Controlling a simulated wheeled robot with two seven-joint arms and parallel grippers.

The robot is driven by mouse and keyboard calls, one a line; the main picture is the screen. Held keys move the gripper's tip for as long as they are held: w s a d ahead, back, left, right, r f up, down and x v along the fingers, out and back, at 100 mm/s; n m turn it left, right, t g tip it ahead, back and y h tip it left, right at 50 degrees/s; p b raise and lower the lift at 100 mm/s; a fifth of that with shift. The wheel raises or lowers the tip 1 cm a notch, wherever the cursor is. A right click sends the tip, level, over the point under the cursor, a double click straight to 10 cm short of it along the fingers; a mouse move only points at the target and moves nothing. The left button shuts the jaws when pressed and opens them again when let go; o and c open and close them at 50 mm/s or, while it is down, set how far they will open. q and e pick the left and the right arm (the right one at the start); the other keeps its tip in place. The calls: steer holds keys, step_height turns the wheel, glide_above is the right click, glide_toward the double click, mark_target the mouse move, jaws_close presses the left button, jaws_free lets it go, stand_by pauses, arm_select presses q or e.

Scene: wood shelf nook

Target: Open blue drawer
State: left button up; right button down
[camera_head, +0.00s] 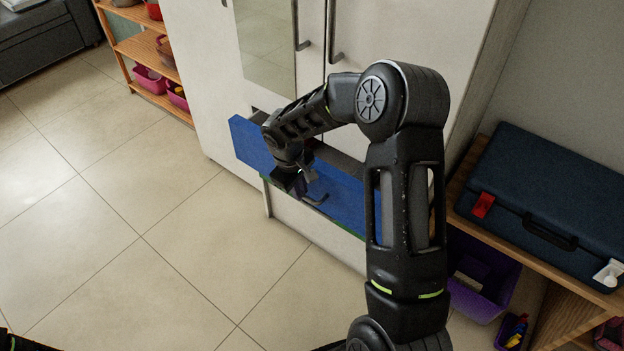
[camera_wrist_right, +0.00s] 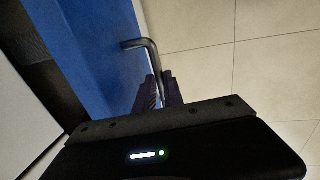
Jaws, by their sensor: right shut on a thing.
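The blue drawer (camera_head: 335,196) sits low in the white cabinet (camera_head: 212,85) and stands out from the cabinet front, so it is partly open. Its blue front also shows in the right wrist view (camera_wrist_right: 105,45). A dark bent bar handle (camera_wrist_right: 143,46) is on that front. My right gripper (camera_head: 300,190) is at the handle, and in the wrist view its fingers (camera_wrist_right: 160,88) are shut on the handle. My right arm hides part of the drawer. The left gripper does not show.
A wooden shelf (camera_head: 150,48) with bins stands at the left. At the right, a dark blue case (camera_head: 545,190) lies on a low wooden bench, with a purple bin (camera_head: 485,275) below. The tiled floor (camera_head: 140,235) before the drawer is clear.

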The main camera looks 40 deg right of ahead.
steer(key=s+a+b, duration=0.1)
steer(key=s+a, duration=0.1)
steer(key=a, duration=0.5)
steer(key=s+a+b, duration=0.2)
steer(key=a, duration=0.6)
steer(key=shift+s+b, duration=0.3)
steer(key=c, duration=1.5)
jaws_free()
steer(key=shift+o, duration=0.2)
step_height(320, 180, up, 8)
steer(key=a+p, duration=0.1)
steer(key=shift+s+a+f+p, duration=0.2)
steer(key=shift+a+p, duration=0.1)
steer(key=shift+p, duration=0.1)
